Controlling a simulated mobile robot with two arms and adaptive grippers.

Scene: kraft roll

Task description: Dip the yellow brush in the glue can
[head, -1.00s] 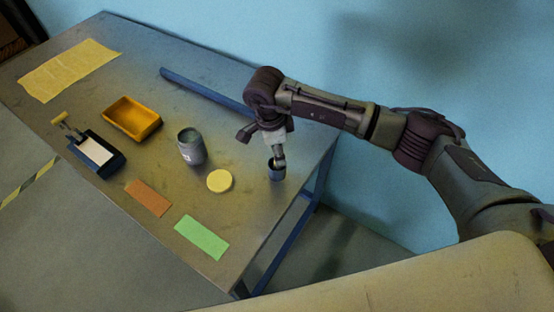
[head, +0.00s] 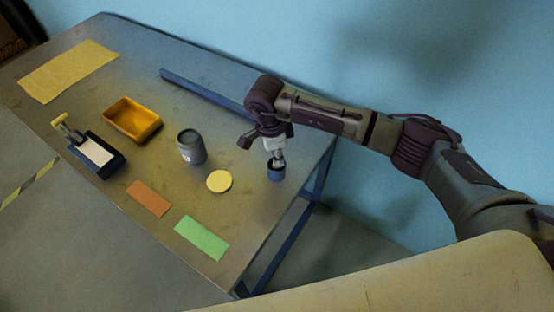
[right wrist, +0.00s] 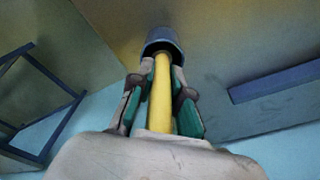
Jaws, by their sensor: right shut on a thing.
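The yellow brush shows in the right wrist view as a yellow handle (right wrist: 160,95) running into a dark blue cup (right wrist: 163,38). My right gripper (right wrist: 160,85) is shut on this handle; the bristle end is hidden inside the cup. In the head view my right gripper (head: 277,158) is right above the blue cup (head: 275,174) near the table's right edge. A grey can (head: 191,148), seemingly the glue can, stands upright and open to the left of the cup, apart from the gripper. My left gripper is not in view.
A pale yellow disc (head: 219,181) lies between can and cup. An orange tray (head: 132,120), a blue holder (head: 113,168) with a yellow-handled tool, orange (head: 149,198) and green (head: 202,238) sheets and brown paper (head: 68,70) lie around. A blue bar (head: 205,90) runs along the back.

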